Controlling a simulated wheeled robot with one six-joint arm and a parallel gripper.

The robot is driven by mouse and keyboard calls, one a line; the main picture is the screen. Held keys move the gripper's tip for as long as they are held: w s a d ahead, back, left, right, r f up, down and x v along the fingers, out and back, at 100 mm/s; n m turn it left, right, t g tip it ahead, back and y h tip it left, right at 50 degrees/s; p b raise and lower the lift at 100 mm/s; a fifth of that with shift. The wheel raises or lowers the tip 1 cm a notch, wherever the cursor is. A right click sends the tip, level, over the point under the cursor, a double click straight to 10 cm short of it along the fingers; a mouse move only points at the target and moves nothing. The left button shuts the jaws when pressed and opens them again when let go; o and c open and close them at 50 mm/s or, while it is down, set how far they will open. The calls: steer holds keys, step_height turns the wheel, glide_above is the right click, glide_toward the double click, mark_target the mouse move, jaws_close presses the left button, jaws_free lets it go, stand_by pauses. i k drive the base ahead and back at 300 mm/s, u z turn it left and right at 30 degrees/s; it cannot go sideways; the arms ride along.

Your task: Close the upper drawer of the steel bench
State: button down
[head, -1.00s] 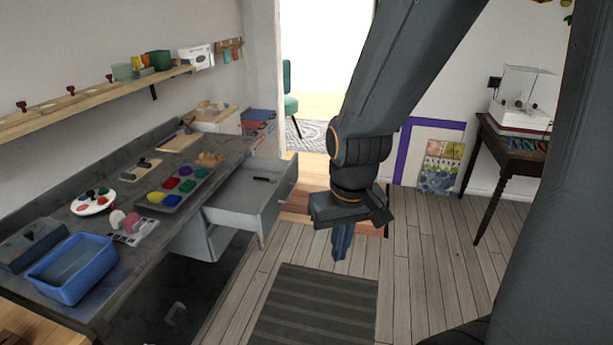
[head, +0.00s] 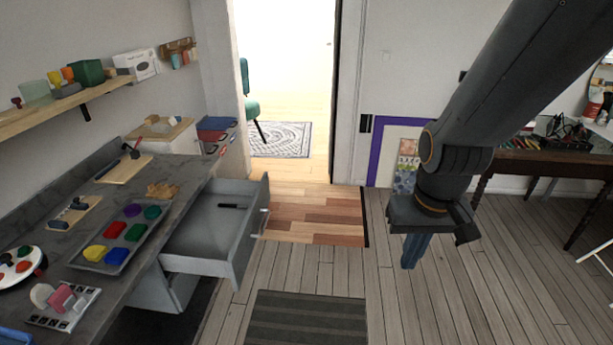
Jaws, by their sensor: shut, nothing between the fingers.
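The steel bench (head: 70,238) runs along the left side of the head view. Its upper drawer (head: 243,255) is pulled well out to the right, over the floor. A small dark object (head: 234,206) lies inside the drawer. A handle (head: 264,222) shows on the drawer's front face. My gripper (head: 411,262) is shut and empty, pointing down over the wooden floor. It is to the right of the drawer front, clearly apart from it.
A dark striped mat (head: 307,320) lies on the floor in front of the drawer. A tray of coloured lumps (head: 93,262) and tools stand on the bench top. A dark wooden table (head: 545,160) stands at the right. The floor between gripper and drawer is clear.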

mark_target(211, 239)
steer(key=z, duration=0.2)
steer(key=i, duration=0.6)
steer(key=u, duration=0.6)
steer(key=i, duration=0.65)
steer(key=u, duration=0.7)
